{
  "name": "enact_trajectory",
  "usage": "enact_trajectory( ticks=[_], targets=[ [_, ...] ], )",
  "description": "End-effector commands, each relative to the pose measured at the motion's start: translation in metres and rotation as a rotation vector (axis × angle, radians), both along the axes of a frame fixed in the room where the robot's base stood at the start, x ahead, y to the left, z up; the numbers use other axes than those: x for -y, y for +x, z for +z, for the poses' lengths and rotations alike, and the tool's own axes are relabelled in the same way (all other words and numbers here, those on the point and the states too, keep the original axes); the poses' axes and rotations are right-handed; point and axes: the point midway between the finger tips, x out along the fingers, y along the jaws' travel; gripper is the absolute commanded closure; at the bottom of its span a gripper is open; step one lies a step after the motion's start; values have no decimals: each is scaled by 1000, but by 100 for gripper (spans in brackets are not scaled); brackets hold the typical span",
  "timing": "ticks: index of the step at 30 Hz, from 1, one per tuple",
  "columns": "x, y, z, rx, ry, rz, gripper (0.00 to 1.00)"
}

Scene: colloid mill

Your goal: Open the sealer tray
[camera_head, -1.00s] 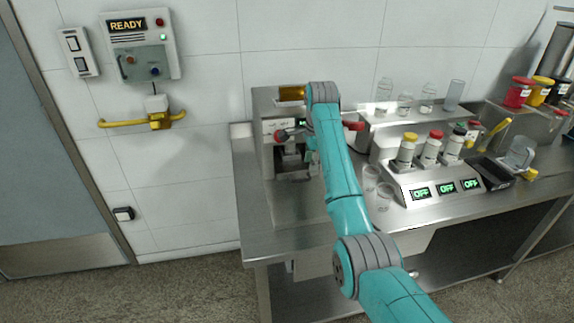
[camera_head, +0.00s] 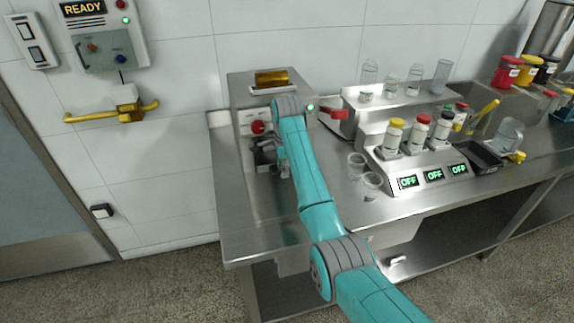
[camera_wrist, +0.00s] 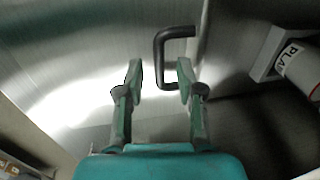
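The sealer (camera_head: 240,92) is a boxy metal machine on the left end of the bench, with a gold roll on top and a red knob on its front. In the wrist view a dark, bent bar handle (camera_wrist: 160,45) stands out from a brushed metal surface. I take it for the tray's handle; the tray's outline is not clear. My gripper (camera_wrist: 160,80) is open and empty. The handle lies just beyond the fingertips, nearer the right finger, and no contact shows. In the head view my gripper is at the sealer's front, partly hidden by my arm.
Clear cups (camera_head: 372,181) stand right of my arm. A dispenser with several OFF displays (camera_head: 434,174) and capped bottles stands further right. A black tray (camera_head: 479,156) lies beyond it. A white part with lettering (camera_wrist: 300,72) is at the right of the wrist view. The bench front is free.

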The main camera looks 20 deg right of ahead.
Motion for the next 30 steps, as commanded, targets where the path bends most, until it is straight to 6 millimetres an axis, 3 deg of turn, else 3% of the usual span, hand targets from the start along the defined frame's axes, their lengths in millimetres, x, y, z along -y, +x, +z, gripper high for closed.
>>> enact_trajectory(
  ticks=[12,17,30],
  targets=[
    [-4,-1,-8,1,0,0,63],
    [-4,-1,-8,1,0,0,100],
    [-5,3,-8,-1,0,1,100]
  ],
)
